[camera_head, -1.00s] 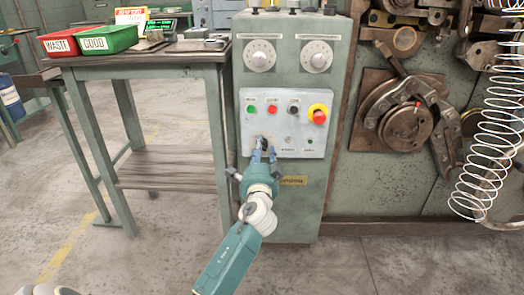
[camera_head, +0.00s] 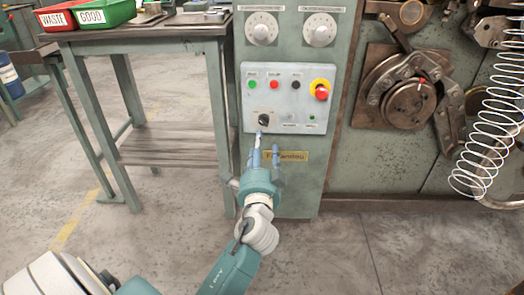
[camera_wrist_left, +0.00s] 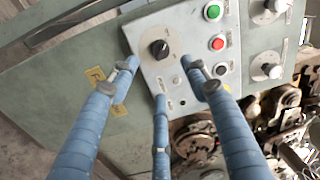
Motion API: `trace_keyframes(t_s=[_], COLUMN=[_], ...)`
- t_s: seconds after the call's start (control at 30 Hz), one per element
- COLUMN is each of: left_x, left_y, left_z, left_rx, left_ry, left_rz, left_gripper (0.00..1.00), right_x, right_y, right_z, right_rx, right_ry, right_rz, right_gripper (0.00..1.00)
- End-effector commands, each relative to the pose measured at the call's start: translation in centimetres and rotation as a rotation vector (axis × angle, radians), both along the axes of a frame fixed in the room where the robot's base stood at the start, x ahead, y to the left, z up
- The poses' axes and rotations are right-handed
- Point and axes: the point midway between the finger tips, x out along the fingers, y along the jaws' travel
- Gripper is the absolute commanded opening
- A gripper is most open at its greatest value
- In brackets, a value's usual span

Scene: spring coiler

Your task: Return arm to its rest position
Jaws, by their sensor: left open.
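My left gripper (camera_head: 265,152) is open and empty, its blue fingers spread in front of the control cabinet (camera_head: 297,185). In the head view its fingertips show just below the black rotary knob (camera_head: 264,119) on the light grey panel (camera_head: 285,74). In the left wrist view the knob (camera_wrist_left: 159,48) shows beyond the parted fingers (camera_wrist_left: 160,66), with nothing between them touching it. My left arm reaches up from the bottom of the head view. My right gripper does not show.
The panel has a green button (camera_head: 252,84), a red button (camera_head: 273,84) and a red emergency stop (camera_head: 321,92). A work table (camera_head: 140,42) with red and green bins stands left. The coiler and wire spring (camera_head: 487,135) are right. Floor space is open in front.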

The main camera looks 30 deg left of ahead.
Motion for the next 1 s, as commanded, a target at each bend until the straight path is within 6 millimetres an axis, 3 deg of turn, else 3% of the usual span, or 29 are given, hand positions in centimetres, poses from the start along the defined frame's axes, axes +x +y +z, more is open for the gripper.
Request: trace_keyframes(t_s=[0.17, 0.73, 0.87, 1.0], left_x=[-0.8, -0.6, 0.1, -0.8], left_y=[-0.5, -1.2, -5.6, -14.4], left_z=[0.0, 0.2, 1.5, 5.6], left_rx=[0.0, -0.01, -0.075, -0.226], left_ry=[-0.001, -0.014, -0.094, -0.272], left_rz=[0.0, -0.028, -0.193, -0.518], left_gripper=[0.47, 0.47, 0.47, 0.47], right_x=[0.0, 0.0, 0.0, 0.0], right_y=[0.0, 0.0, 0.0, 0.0], right_z=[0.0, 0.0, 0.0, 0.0], right_rx=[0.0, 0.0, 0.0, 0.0], right_ry=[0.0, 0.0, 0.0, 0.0], right_rz=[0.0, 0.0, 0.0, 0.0], right_gripper=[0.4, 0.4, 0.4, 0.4])
